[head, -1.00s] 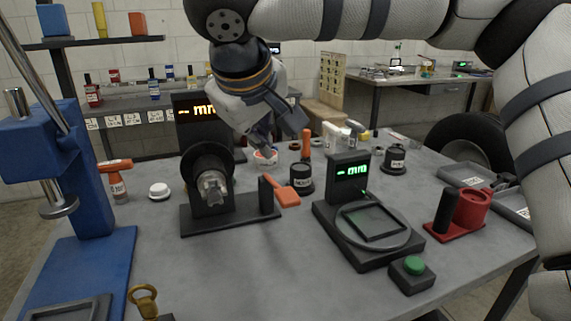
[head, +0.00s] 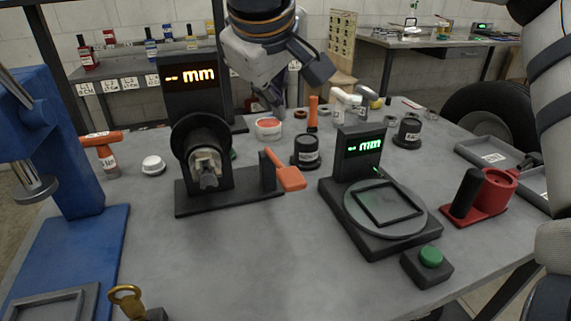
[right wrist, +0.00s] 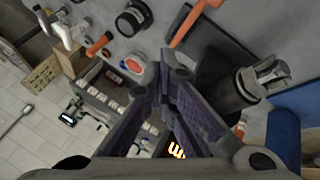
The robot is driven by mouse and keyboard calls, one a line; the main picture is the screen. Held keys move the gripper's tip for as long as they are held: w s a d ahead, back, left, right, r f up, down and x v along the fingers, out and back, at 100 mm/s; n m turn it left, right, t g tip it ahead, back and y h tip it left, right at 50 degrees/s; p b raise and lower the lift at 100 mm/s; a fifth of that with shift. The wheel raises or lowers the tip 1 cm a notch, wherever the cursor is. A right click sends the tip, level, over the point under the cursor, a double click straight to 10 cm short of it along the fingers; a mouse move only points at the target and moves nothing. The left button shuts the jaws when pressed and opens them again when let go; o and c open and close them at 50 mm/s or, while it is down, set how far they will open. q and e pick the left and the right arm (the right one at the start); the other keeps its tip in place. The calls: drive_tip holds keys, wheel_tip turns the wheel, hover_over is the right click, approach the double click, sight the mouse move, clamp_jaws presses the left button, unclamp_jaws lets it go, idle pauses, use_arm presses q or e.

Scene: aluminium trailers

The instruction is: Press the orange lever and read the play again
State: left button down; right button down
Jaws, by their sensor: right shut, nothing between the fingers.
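The orange lever (head: 290,178) sticks out at the right end of a dark fixture (head: 225,202) with a round black housing and a metal chuck. It also shows near the top of the right wrist view (right wrist: 186,24). Behind the fixture, a black display (head: 190,77) shows "-- mm" in orange. My right gripper (head: 270,108) is shut and empty, pointing down above the table behind the lever, apart from it. Its fingers show in the right wrist view (right wrist: 165,75). My left gripper is not in view.
A red-topped white tub (head: 268,128) and a black weight (head: 306,152) stand behind the lever. A scale with a green "-- mm" readout (head: 363,148) and a green button (head: 431,257) are on the right. A blue press (head: 75,215) is on the left. The front middle table is clear.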

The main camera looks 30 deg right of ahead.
wheel_tip(320, 180, down, 6)
drive_tip(key=s, duration=0.1)
drive_tip(key=shift+s+a+f, duration=0.1)
idle(1.5)
drive_tip(key=shift+f, duration=0.25)
drive_tip(key=shift+s+a+f, duration=0.1)
drive_tip(key=shift+s+f, duration=0.15)
drive_tip(key=shift+f, duration=0.65)
drive_tip(key=shift+s+f, duration=0.2)
drive_tip(key=shift+f, duration=0.65)
idle(1.4)
idle(0.4)
drive_tip(key=shift+w+r, duration=0.25)
drive_tip(key=shift+r, duration=0.85)
drive_tip(key=shift+w+r, duration=0.25)
drive_tip(key=shift+r, duration=0.8)
drive_tip(key=shift+w+d+r, duration=0.1)
drive_tip(key=shift+w+r, duration=0.05)
drive_tip(key=shift+r, duration=0.65)
drive_tip(key=shift+w+d+r, duration=0.1)
drive_tip(key=shift+w+r, duration=0.1)
drive_tip(key=shift+r, duration=0.65)
drive_tip(key=shift+w+r, duration=0.15)
drive_tip(key=shift+r, duration=0.65)
